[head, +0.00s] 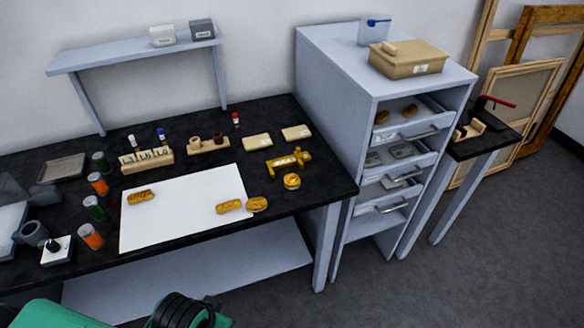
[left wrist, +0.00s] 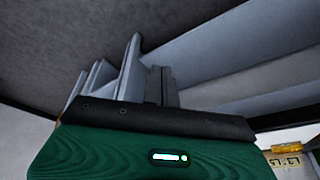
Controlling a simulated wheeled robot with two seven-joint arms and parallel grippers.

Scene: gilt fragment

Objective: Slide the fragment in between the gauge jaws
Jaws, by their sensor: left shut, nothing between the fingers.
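Several gold fragments lie on the black bench: one (head: 141,197) at the left of the white sheet, a pair (head: 228,206) (head: 257,204) at its right edge, and a rounder one (head: 291,181) off the sheet. A yellow gauge-like tool (head: 288,161) lies behind that one; its jaw gap is too small to make out. My left gripper (left wrist: 162,72) shows in the left wrist view, shut and empty, pointing toward grey metal frames and away from the fragments. A yellow item (left wrist: 285,149) is cut off at that view's right edge. My right gripper is not in view.
The white sheet (head: 180,225) has a wide bare middle. Orange and green jars (head: 91,236), a rack of vials (head: 147,160) and small blocks (head: 257,142) stand around it. A grey drawer cabinet (head: 345,120) stands right of the bench, and a shelf (head: 130,54) hangs above.

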